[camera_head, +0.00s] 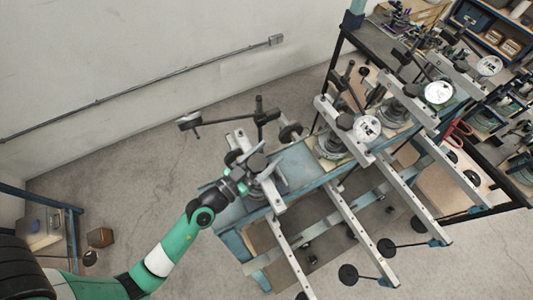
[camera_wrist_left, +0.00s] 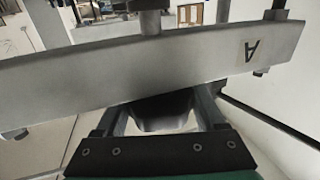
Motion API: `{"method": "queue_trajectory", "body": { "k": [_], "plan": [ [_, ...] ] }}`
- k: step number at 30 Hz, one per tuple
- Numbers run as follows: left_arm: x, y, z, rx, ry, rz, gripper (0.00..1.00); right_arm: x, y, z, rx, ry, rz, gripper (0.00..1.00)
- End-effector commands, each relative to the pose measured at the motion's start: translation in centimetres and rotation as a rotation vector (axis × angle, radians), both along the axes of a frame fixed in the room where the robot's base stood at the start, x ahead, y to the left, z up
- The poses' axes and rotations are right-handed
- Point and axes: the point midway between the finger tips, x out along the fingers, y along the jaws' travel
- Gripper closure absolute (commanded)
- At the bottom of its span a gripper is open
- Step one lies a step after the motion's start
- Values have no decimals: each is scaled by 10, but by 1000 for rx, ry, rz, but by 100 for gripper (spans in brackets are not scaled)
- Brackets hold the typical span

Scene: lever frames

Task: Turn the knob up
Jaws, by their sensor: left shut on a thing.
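My left gripper (camera_head: 243,178) reaches from the lower left to the near lever frame (camera_head: 288,258) in the head view. In the left wrist view its two fingers (camera_wrist_left: 162,110) stand on either side of a dark grey knob (camera_wrist_left: 165,120) and are shut on it. A pale metal bar (camera_wrist_left: 110,66) marked with an "A" crosses in front of the fingertips and hides what lies behind it. How far the knob is turned cannot be told. My right gripper is not in view.
More lever frames with long bars (camera_head: 370,235) and round white dials (camera_head: 367,128) stand to the right. Dark rods (camera_head: 258,115) stick out above the near frame. A shelf (camera_head: 500,45) is at the upper right. The floor (camera_head: 130,190) at left is mostly clear.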

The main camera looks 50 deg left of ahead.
Motion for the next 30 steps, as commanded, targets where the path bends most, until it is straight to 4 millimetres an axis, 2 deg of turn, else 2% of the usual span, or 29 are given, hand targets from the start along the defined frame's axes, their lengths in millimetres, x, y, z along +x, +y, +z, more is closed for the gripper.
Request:
{"method": "queue_trajectory", "body": {
  "k": [4, 5, 9, 22, 26, 30],
  "plan": [
    [0, 0, 1, 1, -2, 1, 84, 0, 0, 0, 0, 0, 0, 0],
    [0, 0, 1, 1, -2, 1, 27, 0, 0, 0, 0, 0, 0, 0],
    [0, 0, 2, 1, -3, 0, 2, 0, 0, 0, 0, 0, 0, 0],
    [-3, 0, 1, 0, -3, 0, 0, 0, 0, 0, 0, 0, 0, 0],
    [-20, 0, -1, -1, 0, 1, 0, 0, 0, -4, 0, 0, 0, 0],
    [-52, -1, -4, -2, 0, 3, 0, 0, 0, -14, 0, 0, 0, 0]
  ]
}}
